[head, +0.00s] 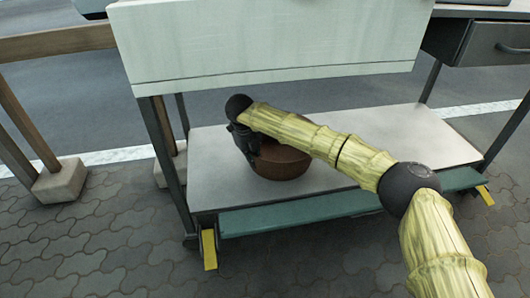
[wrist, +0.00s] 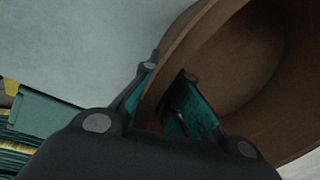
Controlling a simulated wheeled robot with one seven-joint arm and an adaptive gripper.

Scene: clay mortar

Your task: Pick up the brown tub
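The brown tub (head: 283,163) is a round, bowl-like vessel on the pale lower shelf of a cart in the head view. My arm hides part of its top. My gripper (head: 243,137) is at the tub's left side, pointing down. In the wrist view the tub (wrist: 245,60) fills the upper right, with its hollow inside showing. The two fingers of my gripper (wrist: 171,72) are close together with the tub's wall between them, one outside and one inside. They look shut on the wall. Whether the tub's base touches the shelf is hard to tell.
The pale shelf (head: 420,140) has free room left and right of the tub. A white panel (head: 270,45) hangs above it, and a green board (head: 300,213) runs along the front. Cart legs (head: 168,165) stand at the corners. A drawer (head: 495,45) is at the upper right.

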